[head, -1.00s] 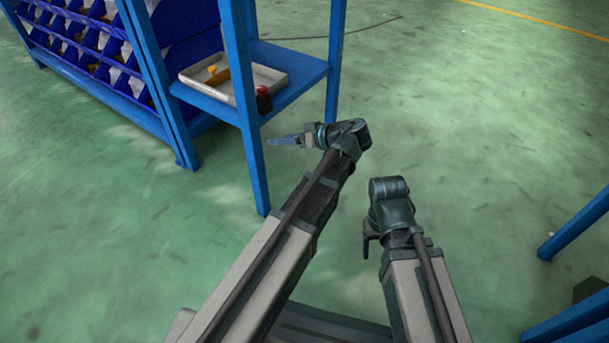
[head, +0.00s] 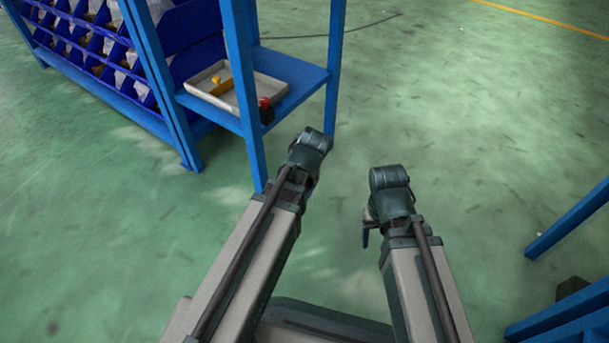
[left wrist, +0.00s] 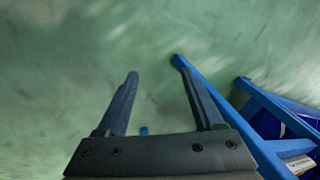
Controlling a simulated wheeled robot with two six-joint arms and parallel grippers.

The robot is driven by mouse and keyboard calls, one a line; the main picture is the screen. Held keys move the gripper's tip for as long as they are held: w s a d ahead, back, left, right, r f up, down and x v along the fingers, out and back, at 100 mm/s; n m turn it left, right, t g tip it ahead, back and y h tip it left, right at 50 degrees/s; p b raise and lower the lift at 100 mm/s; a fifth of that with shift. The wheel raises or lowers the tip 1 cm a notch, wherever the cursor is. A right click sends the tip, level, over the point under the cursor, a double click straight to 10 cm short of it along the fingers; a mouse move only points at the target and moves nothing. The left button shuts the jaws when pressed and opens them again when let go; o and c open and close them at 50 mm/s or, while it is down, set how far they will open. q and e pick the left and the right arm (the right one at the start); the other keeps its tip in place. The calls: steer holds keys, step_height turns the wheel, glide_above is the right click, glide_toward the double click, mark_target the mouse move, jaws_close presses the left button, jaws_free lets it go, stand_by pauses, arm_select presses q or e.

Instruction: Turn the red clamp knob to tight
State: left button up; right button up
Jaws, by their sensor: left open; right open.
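The red clamp knob (head: 264,102) sits on a small dark clamp body (head: 267,115) at the front edge of the blue stand's shelf (head: 292,72). It is small here, so I cannot tell how far it is turned. My left gripper (left wrist: 157,75) shows in the left wrist view, open and empty over the green floor. In the head view it is hidden behind my left arm, whose end is right of and below the knob. My right gripper (head: 367,230) is open, low and well to the right of the stand, partly hidden by its own arm.
A pale tray (head: 275,85) with a yellow piece (head: 216,82) lies on the shelf beside the knob. Blue stand legs (head: 256,160) rise near my left arm. Blue bins (head: 85,40) stand at left. A blue frame (head: 570,220) is at far right. The floor between is clear.

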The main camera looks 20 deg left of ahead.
arm_select(q)
steer(key=s+d+r+m+h+p, duration=0.1)
steer(key=s+d+r+p, duration=0.1)
steer(key=r+p, duration=0.4)
steer(key=shift+s+d+r+m+h, duration=0.15)
steer(key=shift+d+r+m+h, duration=0.2)
steer(key=shift+d+r, duration=0.25)
arm_select(e)
step_height(320, 180, up, 8)
steer(key=shift+f, duration=0.2)
arm_select(q)
steer(key=shift+f, duration=0.1)
steer(key=n+t+y, duration=0.3)
steer(key=n+y, duration=0.9)
steer(key=n, duration=0.3)
glide_toward(266, 100)
steer(key=b+x, duration=0.5)
steer(key=x, duration=0.1)
steer(key=shift+a+f, duration=0.15)
steer(key=shift+a, duration=0.15)
steer(key=shift+w+a+f, duration=0.2)
steer(key=shift+w+a, duration=0.05)
steer(key=shift+a, duration=0.4)
arm_select(e)
steer(key=shift+f, duration=2.8)
arm_select(q)
jaws_close()
